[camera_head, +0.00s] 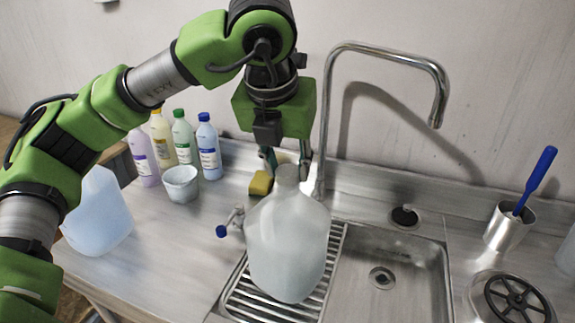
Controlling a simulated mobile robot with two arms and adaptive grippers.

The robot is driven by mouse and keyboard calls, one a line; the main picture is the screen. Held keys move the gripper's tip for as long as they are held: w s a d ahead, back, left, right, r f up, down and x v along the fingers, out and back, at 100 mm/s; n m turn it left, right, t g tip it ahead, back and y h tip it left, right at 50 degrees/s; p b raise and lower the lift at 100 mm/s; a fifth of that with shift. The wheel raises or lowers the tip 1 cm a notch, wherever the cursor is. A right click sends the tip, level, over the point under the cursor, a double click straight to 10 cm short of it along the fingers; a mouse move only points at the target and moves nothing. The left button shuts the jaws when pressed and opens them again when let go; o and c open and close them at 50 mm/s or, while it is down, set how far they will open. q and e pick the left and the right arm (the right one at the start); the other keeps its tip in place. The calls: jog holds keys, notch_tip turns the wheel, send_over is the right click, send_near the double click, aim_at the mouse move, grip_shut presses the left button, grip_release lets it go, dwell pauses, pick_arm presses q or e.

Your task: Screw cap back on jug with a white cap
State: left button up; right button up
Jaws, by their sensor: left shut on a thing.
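A large translucent whitish jug (287,245) stands upright on the slatted drainboard beside the sink. My left gripper (287,163) reaches down from above to the jug's top. Its two fingers are on either side of the pale white cap (287,173) at the jug's mouth, and it is shut on it. The cap is small and blends with the neck, so I cannot tell how it is seated. My right gripper is not in view.
Another bluish jug (100,215) stands at the left, partly behind my arm. Several bottles (208,150), a white cup (181,184) and a yellow sponge (261,183) are at the back. The tall faucet (390,55) arches over the sink (385,275). A metal cup (506,229) holds a blue-handled brush.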

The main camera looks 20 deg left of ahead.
pick_arm(q)
jog(key=shift+f, duration=0.15)
jog(key=shift+f+m+h+b, duration=0.15)
jog(key=shift+m+h+b, duration=0.25)
jog(key=shift+m, duration=0.4)
jog(key=m+h, duration=0.1)
jog(key=m, duration=0.2)
jog(key=shift+a+g, duration=0.1)
jog(key=shift+g, duration=0.2)
jog(key=shift+m, duration=0.6)
jog(key=shift+m+g+h, duration=0.3)
jog(key=shift+m+h, duration=0.3)
jog(key=shift+m, duration=0.4)
jog(key=m+g+p, duration=0.1)
jog(key=m, duration=0.2)
jog(key=shift+m+h, duration=0.4)
